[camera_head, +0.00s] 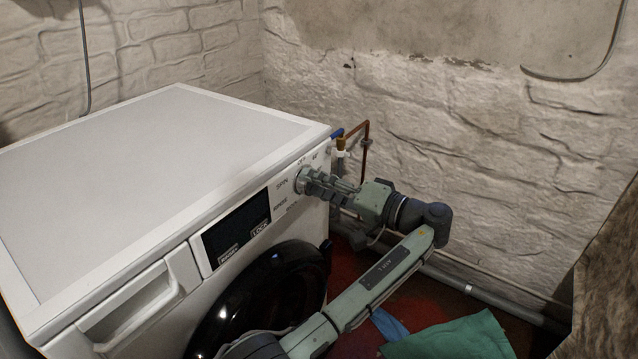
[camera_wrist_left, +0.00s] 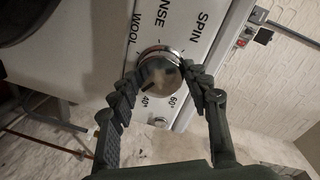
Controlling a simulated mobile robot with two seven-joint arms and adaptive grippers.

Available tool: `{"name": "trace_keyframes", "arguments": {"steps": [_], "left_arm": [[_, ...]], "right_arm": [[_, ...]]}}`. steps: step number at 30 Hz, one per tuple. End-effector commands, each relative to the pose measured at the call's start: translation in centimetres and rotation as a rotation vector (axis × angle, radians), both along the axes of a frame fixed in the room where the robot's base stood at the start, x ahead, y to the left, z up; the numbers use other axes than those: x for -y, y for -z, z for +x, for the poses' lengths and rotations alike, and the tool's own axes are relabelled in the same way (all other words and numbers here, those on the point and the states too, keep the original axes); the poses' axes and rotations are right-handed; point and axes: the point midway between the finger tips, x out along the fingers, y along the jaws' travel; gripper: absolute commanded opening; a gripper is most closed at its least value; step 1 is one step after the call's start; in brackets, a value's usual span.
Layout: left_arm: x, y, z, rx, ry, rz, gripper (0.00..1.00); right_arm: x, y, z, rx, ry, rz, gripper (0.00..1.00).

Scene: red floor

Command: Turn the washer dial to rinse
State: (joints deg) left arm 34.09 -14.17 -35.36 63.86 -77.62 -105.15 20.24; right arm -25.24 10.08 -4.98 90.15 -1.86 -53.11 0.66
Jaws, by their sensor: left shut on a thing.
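The white washer (camera_head: 150,150) stands at the left in the head view. Its round silver dial (camera_wrist_left: 160,72) is on the control panel, near the panel's right end in the head view. Around the dial in the wrist view are the labels WOOL, SPIN, 40° and 60°, and a partly cut-off label ending in "NSE". A dark mark on the dial's face lies on the side of the 40° label. My left gripper (camera_head: 306,181) is shut on the dial, one finger on each side of it in the wrist view (camera_wrist_left: 162,82). The fingers hide much of the dial in the head view.
A dark display (camera_head: 236,229) and a drawer (camera_head: 138,303) sit left of the dial. The black round door (camera_head: 265,295) is below. Pipes (camera_head: 364,150) and a brick wall (camera_head: 470,160) are close behind. Green cloth (camera_head: 455,338) lies at the bottom right.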

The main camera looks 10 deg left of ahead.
Motion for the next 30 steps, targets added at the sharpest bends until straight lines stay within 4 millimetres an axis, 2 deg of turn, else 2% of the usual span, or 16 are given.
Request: {"name": "trace_keyframes", "arguments": {"steps": [30], "left_arm": [[0.14,-0.08,0.24,-0.892,-0.001,0.365,0.19]], "right_arm": [[0.14,0.75,-0.54,-0.008,-0.007,-0.004,0.4]]}}
